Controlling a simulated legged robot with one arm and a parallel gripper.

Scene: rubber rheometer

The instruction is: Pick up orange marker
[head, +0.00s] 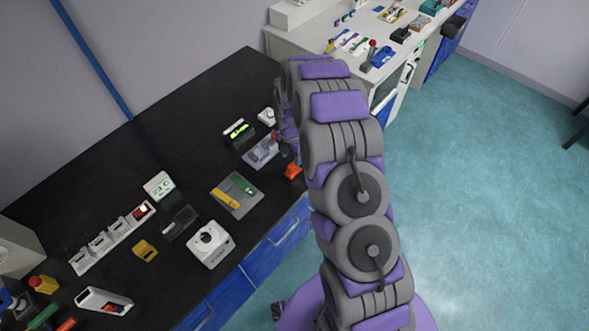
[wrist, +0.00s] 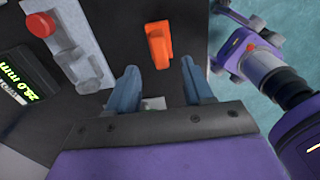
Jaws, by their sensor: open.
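A bright orange blocky piece (wrist: 158,44) lies on the black bench, seen in the wrist view just beyond and between my fingertips. In the head view it shows near the bench's front edge (head: 293,170), beside my arm. I cannot tell for sure whether it is the marker. My gripper (wrist: 159,69) is open and empty, its two blue-grey fingers apart on either side of the piece's near end. How high the fingers are above the bench is unclear. In the head view my arm mostly hides the gripper.
A grey device with a red button (wrist: 41,25) and a digital gauge (wrist: 22,88) stand left of my gripper. The bench edge is close on the right. Another orange-red stick (head: 66,325) lies at the far lower left. A white bench (head: 310,42) stands behind.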

